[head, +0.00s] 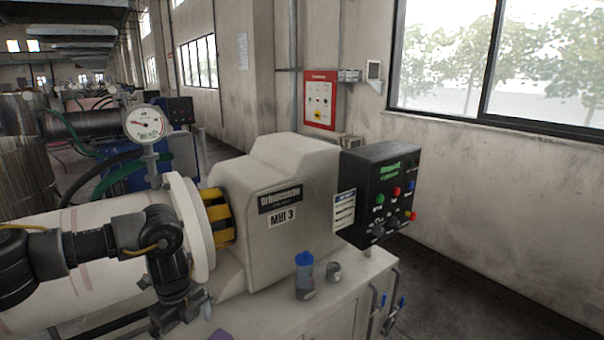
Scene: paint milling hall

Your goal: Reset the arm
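My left arm comes in from the left edge, in front of the white mill drum. It bends down at a dark joint, and my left gripper (192,316) hangs low near the bottom edge, beside the near end of the mill's base cabinet. The gripper is small and dark here, and I cannot make out whether its fingers are apart or hold anything. My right arm and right gripper are out of view.
The mill housing (283,180), marked "MILL 3", stands on a light cabinet (345,297) with a blue-capped bottle (305,278) and a small can (333,272) on top. A black control box (375,190) is at right. A pressure gauge (146,124) rises behind the drum (110,285).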

